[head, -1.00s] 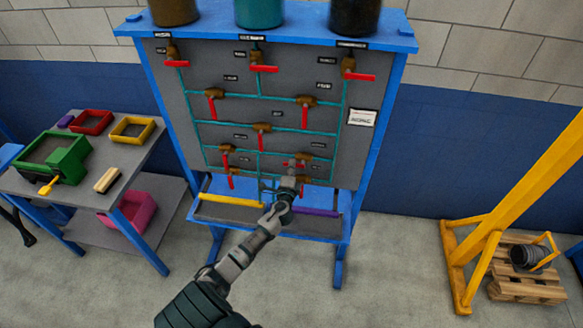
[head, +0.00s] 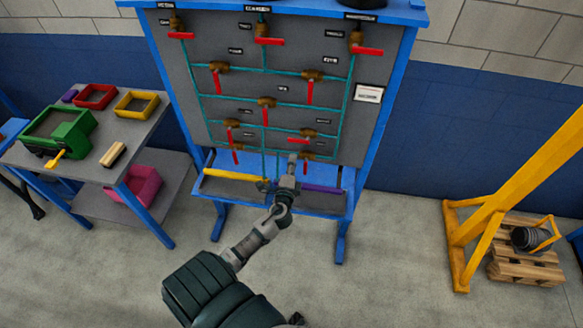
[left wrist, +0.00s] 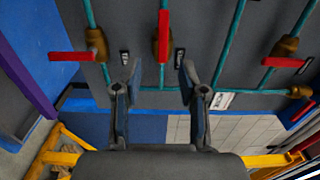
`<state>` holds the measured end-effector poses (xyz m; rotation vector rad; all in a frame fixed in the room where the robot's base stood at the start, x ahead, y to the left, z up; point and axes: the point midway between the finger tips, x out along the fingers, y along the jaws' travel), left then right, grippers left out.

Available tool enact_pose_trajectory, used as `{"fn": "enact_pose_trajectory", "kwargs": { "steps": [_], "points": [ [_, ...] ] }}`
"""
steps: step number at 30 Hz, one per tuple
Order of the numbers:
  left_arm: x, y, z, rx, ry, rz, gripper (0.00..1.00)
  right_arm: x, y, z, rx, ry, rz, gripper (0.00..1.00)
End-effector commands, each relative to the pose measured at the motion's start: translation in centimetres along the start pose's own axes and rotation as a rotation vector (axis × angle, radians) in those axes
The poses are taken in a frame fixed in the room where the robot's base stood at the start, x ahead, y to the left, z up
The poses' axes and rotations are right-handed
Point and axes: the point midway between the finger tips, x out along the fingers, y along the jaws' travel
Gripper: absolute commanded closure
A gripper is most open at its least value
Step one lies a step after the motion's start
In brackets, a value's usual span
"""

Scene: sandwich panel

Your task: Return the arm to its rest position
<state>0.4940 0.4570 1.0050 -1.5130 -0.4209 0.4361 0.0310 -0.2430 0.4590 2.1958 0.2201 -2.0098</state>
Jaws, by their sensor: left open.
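A blue-framed panel (head: 180,75) with a grey face carries teal pipes, brass valves and several red handles, some turned sideways and some pointing down. My left gripper (head: 292,162) is in front of the panel's lower part, just above its front shelf, and hides part of the lowest valves. In the left wrist view my left gripper (left wrist: 160,82) is open, its two fingers spread with nothing between them. A red handle (left wrist: 163,36) hanging down shows beyond the fingertips; sideways red handles (left wrist: 70,56) lie on either side. My right gripper is not in view.
A grey table (head: 135,130) with a green box (head: 65,135) and red and yellow trays stands on the left. A yellow frame (head: 480,225) and a wooden pallet (head: 525,268) stand on the right. The floor between is clear.

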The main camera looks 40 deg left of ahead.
Motion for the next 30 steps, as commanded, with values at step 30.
{"fn": "enact_pose_trajectory", "kwargs": {
  "steps": [30],
  "points": [
    [-2.8,9.7,-0.5,-0.066,0.020,0.203,0.58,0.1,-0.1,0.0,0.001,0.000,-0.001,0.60]
  ]
}}
